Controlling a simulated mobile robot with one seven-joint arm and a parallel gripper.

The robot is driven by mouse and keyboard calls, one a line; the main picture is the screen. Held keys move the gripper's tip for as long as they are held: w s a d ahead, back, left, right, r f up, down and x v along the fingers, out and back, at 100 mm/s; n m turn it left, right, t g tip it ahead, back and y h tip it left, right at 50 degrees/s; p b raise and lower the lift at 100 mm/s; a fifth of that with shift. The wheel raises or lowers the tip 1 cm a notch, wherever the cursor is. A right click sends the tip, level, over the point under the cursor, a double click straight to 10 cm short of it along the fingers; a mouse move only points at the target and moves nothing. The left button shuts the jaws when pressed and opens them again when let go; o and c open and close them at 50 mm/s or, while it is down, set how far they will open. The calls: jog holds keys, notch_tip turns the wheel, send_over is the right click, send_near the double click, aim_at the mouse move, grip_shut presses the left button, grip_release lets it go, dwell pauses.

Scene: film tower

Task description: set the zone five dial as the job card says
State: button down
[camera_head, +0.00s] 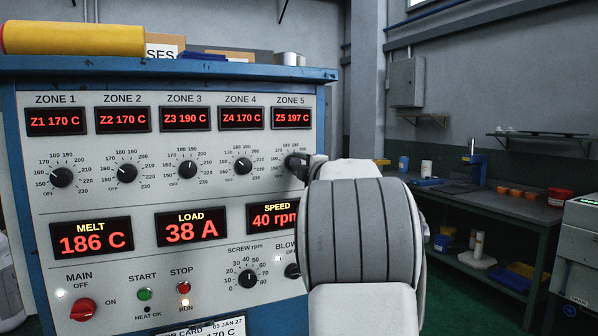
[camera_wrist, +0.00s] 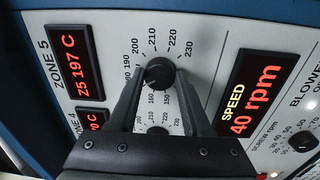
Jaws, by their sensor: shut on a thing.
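The zone five dial (camera_wrist: 160,73) is a round black knob with a printed temperature scale, below its display on the panel. My gripper (camera_wrist: 161,79) is shut on it, one dark finger on each side. In the head view the dial (camera_head: 291,161) is partly hidden by my fingers and pale wrist. Its pointer is not clear. The zone five display (camera_head: 291,118) reads Z5 197 C. The job card (camera_head: 206,328) shows only its top part, with 03 JAN 27 and 170 C; the rest is cut off by the frame.
The zone four dial (camera_head: 243,166) is close on the left; its display (camera_head: 236,118) reads 170 C. The speed display (camera_head: 274,216) reads 40 rpm, below the gripped dial. A yellow roll (camera_head: 75,38) lies on the cabinet top. A bench (camera_head: 520,207) stands back right.

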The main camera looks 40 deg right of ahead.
jog(key=shift+n+b, duration=0.4)
jog(key=shift+n, duration=0.8)
jog(key=shift+c, duration=1.7)
grip_release()
jog(key=shift+s, duration=0.1)
jog(key=v, duration=1.7)
jog(key=shift+s, duration=0.15)
jog(key=shift+f, duration=0.1)
